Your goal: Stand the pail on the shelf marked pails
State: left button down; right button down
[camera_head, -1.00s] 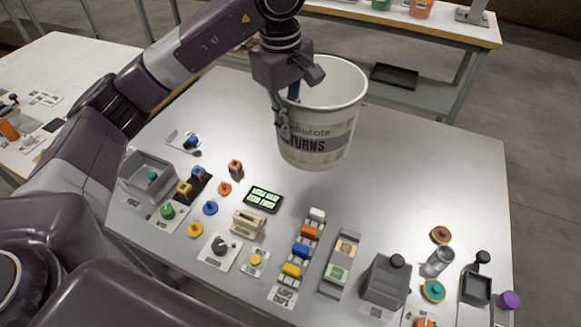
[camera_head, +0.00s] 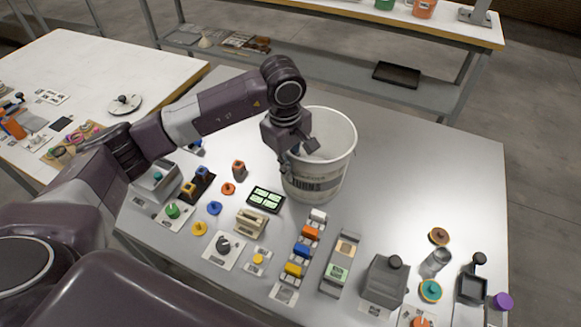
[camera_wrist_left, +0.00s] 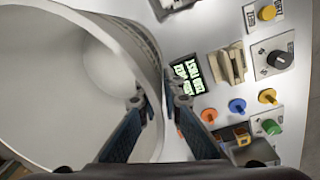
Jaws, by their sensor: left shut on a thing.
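The white pail (camera_head: 335,165) with a grey label band is upright at the middle of the near table in the head view. My left gripper (camera_head: 296,155) is shut on the pail's near-left wall, one finger inside and one outside. The wrist view shows the pail (camera_wrist_left: 60,85) open and empty, with the left gripper's fingertips (camera_wrist_left: 158,103) on either side of its wall. Whether the pail's base touches the table I cannot tell. The shelf marked pails cannot be made out. My right gripper is not in view.
The table (camera_head: 420,170) is bare behind and right of the pail. Its front holds a display (camera_head: 265,198), a row of coloured blocks (camera_head: 302,250), a grey box (camera_head: 385,278) and several knobs. A rear bench has a lower shelf (camera_head: 340,75) with a black tray (camera_head: 396,75).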

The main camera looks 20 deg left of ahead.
pick_arm(q)
jog(key=shift+d, duration=0.1)
jog(key=c, duration=2.1)
grip_release()
jog(key=shift+f, duration=0.1)
